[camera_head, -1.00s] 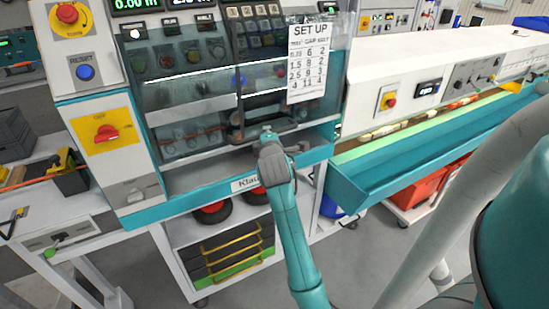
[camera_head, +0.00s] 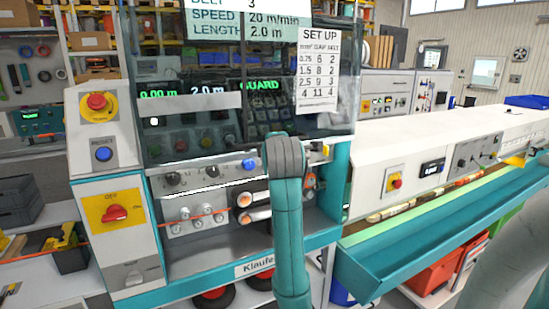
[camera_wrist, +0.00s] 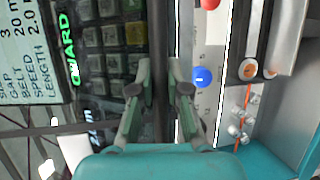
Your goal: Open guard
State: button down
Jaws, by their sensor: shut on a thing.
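The guard (camera_head: 343,115) is a tinted clear panel on the front of the machine, with a SET UP sheet (camera_head: 318,70) on it. It is raised, and the lower bay with its rollers (camera_head: 257,205) is uncovered. In the wrist view my gripper (camera_wrist: 160,92) is shut on the guard's dark handle bar (camera_wrist: 160,35), one finger on each side. In the head view my arm hides the fingers and part of the bar. A green GUARD readout (camera_head: 259,86) shows through the panel.
Left of the bay are a red emergency button (camera_head: 97,102), a blue reset button (camera_head: 103,154) and a red rotary switch (camera_head: 114,214). A white conveyor unit with a teal trough (camera_head: 440,235) extends right. A white shelf stands at the left.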

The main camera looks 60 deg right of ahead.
jog(key=shift+r, duration=0.4)
jog(key=c, duration=1.1)
grip_release()
jog(key=shift+c, duration=0.2)
jog(key=v, duration=1.2)
